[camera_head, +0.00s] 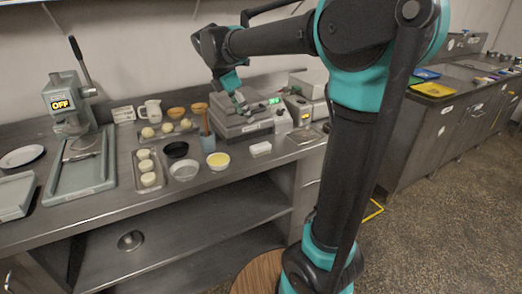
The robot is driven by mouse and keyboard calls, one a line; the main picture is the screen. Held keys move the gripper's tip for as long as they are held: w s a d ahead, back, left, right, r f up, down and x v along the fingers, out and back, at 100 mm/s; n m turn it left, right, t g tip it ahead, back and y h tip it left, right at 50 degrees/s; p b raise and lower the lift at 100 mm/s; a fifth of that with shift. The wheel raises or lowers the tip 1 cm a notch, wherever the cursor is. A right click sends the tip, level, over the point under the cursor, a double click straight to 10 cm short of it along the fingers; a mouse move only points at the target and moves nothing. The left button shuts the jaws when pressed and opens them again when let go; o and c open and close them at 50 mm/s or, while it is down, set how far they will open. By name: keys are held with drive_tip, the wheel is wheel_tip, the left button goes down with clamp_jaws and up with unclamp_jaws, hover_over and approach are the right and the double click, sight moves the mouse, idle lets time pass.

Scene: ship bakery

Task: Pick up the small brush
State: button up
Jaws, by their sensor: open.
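A slim tool with a brown handle (204,122) stands upright in a blue-grey cup (208,143) on the steel counter. It looks like the small brush, but its lower end is hidden in the cup. My gripper (243,108) hangs from the arm to the right of the handle and above it, in front of a grey machine. It is open, with nothing seen between its fingers. The gripper and the handle look apart.
A bowl of yellow liquid (218,161), a glass bowl (184,171) and a black bowl (176,149) stand close around the cup. Trays with dough balls (148,180) lie to the left. A white block (260,149) sits to the right. The counter's front edge is mostly clear.

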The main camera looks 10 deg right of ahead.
sight(261, 145)
drive_tip(key=x, duration=1.7)
drive_tip(key=shift+c, duration=0.3)
drive_tip(key=c, duration=1.2)
